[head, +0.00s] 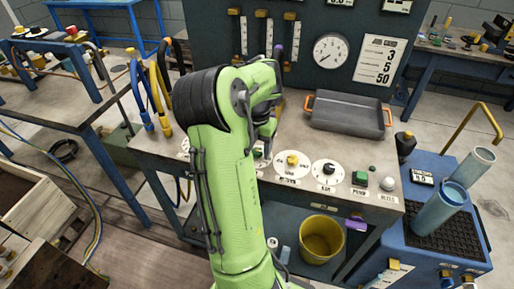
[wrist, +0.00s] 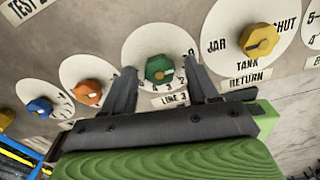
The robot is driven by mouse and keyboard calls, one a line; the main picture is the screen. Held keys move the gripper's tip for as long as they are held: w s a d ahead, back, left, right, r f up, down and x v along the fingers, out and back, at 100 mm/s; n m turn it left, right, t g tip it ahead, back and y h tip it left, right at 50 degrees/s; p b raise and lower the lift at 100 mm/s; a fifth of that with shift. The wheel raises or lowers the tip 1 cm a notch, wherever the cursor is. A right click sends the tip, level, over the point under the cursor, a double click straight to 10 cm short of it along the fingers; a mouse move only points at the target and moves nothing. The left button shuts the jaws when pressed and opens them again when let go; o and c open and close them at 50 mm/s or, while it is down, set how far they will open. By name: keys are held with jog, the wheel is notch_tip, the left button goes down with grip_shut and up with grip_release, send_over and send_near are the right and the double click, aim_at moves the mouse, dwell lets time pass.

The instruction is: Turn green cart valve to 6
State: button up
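The green valve knob (wrist: 158,67) sits on a round white number dial (wrist: 135,48) above a "LINE 3" label in the wrist view. Some digits show along the dial's lower edge; the 6 is not readable. A small light mark shows low on the knob, but I cannot tell its exact setting. My gripper (wrist: 162,80) is open, one finger on each side of the knob, with visible gaps. In the head view my arm hides most of this dial and my fingertips.
Left of the green knob are an orange knob (wrist: 88,92) and a blue knob (wrist: 39,107). Right is the yellow tank return knob (wrist: 258,39). The head view shows a grey tray (head: 346,116), a green button (head: 360,177) and a yellow bucket (head: 320,238) below.

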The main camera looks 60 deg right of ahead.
jog(key=c, duration=1)
